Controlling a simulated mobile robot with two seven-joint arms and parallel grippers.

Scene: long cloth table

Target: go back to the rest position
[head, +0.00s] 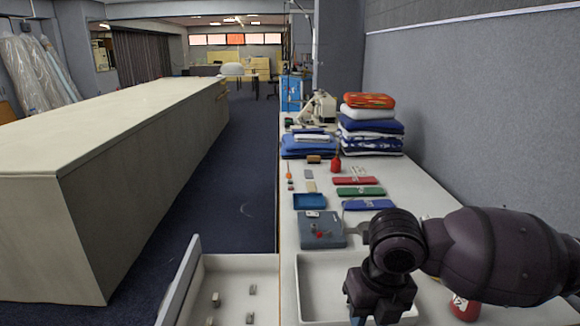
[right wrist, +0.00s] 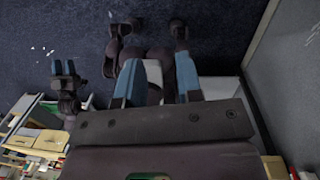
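My right arm (head: 480,250) comes in from the right in the head view, over the near end of the cloth table (head: 425,185). Its fingers do not show there. In the right wrist view, the two blue fingers of my right gripper (right wrist: 159,80) stand apart with nothing between them; only parts of my own body show behind. My left gripper (right wrist: 63,69) shows small at the left of the right wrist view, its blue fingertips a little apart and nothing seen between them. It is out of the head view.
A white tray (head: 312,277) and a grey-blue box (head: 320,240) lie near the front. A red round item (head: 464,308) is partly behind my arm. Folded cloths (head: 371,127) are stacked by the wall. A long counter (head: 100,150) stands left across a clear carpeted aisle (head: 240,180).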

